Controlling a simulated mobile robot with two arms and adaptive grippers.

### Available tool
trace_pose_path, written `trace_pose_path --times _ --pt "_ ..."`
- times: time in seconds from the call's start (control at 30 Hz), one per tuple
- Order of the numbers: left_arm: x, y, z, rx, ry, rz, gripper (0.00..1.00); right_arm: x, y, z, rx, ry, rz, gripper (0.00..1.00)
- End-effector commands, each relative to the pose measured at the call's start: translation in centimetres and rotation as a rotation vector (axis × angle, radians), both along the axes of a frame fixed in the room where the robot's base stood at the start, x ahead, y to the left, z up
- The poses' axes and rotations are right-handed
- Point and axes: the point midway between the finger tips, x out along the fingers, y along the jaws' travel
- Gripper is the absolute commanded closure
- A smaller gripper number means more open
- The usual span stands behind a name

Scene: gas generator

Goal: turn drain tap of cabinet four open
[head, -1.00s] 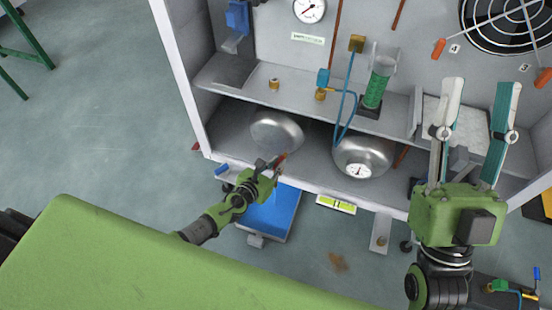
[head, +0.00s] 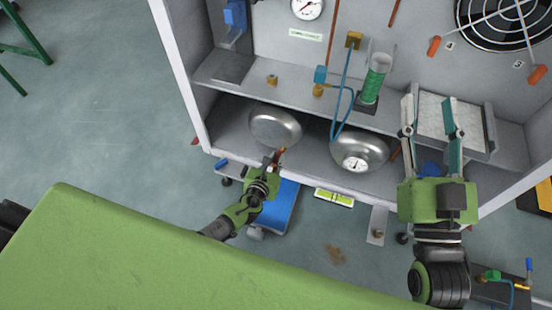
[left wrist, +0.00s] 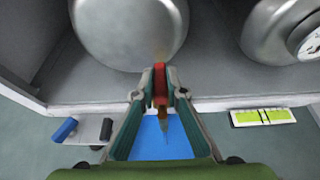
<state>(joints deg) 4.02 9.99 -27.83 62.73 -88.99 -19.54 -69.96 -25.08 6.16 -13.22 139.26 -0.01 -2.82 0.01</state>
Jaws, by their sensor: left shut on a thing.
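My left gripper (head: 275,158) is at the lower front edge of the cabinet, below the left steel vessel (head: 275,127). In the left wrist view its two fingers (left wrist: 160,88) are shut on the red handle (left wrist: 159,78) of the drain tap. The tap's brass body (left wrist: 161,108) shows just below the handle, with a thin pale streak under it over a blue tray (left wrist: 165,140). I cannot tell whether that streak is liquid. My right gripper (head: 428,105) is open and empty, in front of the cabinet's right part.
A second steel vessel (head: 358,150) with a dial stands to the right on the lower shelf. A green column (head: 373,82) and blue tubing stand on the upper shelf. Open floor (head: 110,130) lies left.

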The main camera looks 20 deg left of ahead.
Motion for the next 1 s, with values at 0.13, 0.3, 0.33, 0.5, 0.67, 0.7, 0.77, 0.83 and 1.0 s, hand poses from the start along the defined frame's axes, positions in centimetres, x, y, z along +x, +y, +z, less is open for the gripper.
trace_pose_path --times 0.13,0.3,0.33,0.5,0.67,0.7,0.77,0.83,1.0 --pt "0.2 0.1 0.2 -0.002 -0.004 0.002 0.85 0.0 0.0 0.0 0.0 -0.001 0.0 0.6" --pt "0.1 0.0 0.1 -0.001 -0.003 0.001 0.71 0.0 0.0 0.0 0.0 -0.001 0.0 0.6" --pt "0.1 0.0 0.1 -0.001 -0.002 0.0 0.71 0.0 0.0 0.0 0.0 -0.001 0.0 0.6" --pt "0.0 0.0 0.1 0.0 -0.001 0.0 0.71 0.0 0.0 0.0 0.0 -0.001 0.0 0.6" --pt "-0.7 0.0 0.2 -0.002 0.0 0.0 0.71 0.0 0.0 0.0 0.001 0.0 0.001 0.6" --pt "-1.0 0.0 0.3 -0.002 0.001 0.0 0.71 0.0 0.0 0.0 0.001 0.0 0.001 0.6" --pt "-1.8 0.0 0.6 -0.002 0.001 0.0 0.71 0.0 0.0 0.0 0.001 0.0 0.001 0.6" --pt "-2.8 0.1 1.1 -0.003 0.0 0.0 0.71 0.0 0.0 0.0 0.001 0.0 0.001 0.6" --pt "-5.8 0.1 2.4 -0.002 0.0 0.0 0.71 0.0 0.0 0.0 0.0 -0.001 0.001 0.6"
